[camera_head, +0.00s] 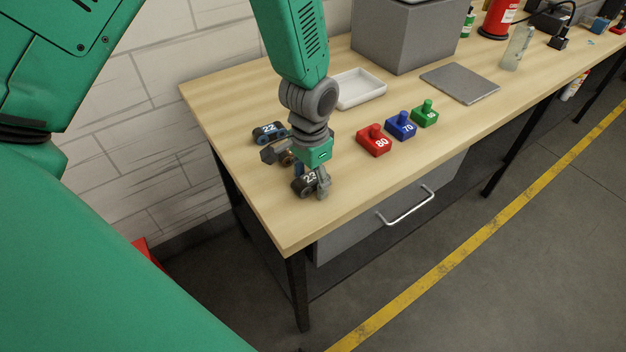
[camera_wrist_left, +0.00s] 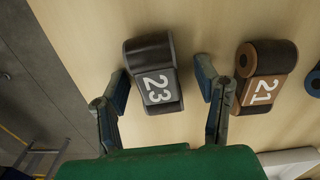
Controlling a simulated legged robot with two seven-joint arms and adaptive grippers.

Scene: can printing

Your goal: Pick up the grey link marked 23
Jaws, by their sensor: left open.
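The grey link marked 23 (camera_head: 307,184) lies on the wooden table near its front left corner. In the left wrist view it shows whole (camera_wrist_left: 152,72), with the white 23 facing the camera. My left gripper (camera_head: 298,170) is low over the link, pointing down. It is open, and in the wrist view its two fingers (camera_wrist_left: 162,88) stand on either side of the link's near part with gaps left. In the head view the gripper hides part of the link. My right gripper is not in view.
A brown link marked 21 (camera_wrist_left: 262,80) lies close beside one finger. A blue link marked 22 (camera_head: 268,132) lies behind. Red 80 (camera_head: 374,142), blue 70 (camera_head: 401,126) and green (camera_head: 425,114) knobbed blocks, a white tray (camera_head: 359,88) and a grey plate (camera_head: 460,83) are farther right.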

